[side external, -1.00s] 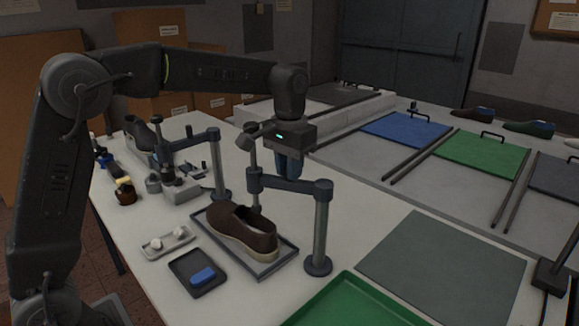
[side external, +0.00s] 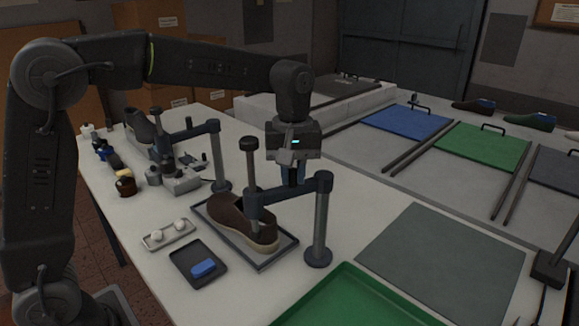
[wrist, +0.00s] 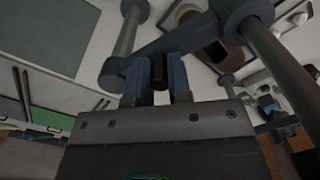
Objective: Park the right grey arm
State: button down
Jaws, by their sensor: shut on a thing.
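The right grey arm (side external: 288,191) reaches left from an upright post (side external: 320,228). A dark-capped vertical rod (side external: 250,172) stands at its free end, above the brown shoe (side external: 232,221). The shoe lies in a dark tray (side external: 279,254) on the white table. My gripper (side external: 292,182) is at the middle of the arm, partly hidden behind it. In the wrist view my gripper's fingers (wrist: 162,85) are shut on a dark peg (wrist: 159,69) beside the grey bar (wrist: 185,42).
A second post with an arm (side external: 219,165) stands to the left, near a grey fixture (side external: 176,179). A small tray with a blue block (side external: 203,268) and a green tray (side external: 365,305) lie in front. A bare grey mat (side external: 440,255) lies to the right.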

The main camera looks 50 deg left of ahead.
jog(key=shift+s+d+n, duration=0.15)
jog(key=shift+d+n, duration=1.05)
jog(key=shift+n, duration=0.6)
jog(key=c, duration=1.1)
grip_release()
jog(key=shift+o, duration=0.2)
jog(key=shift+r, duration=0.1)
notch_tip(320, 180, up, 14)
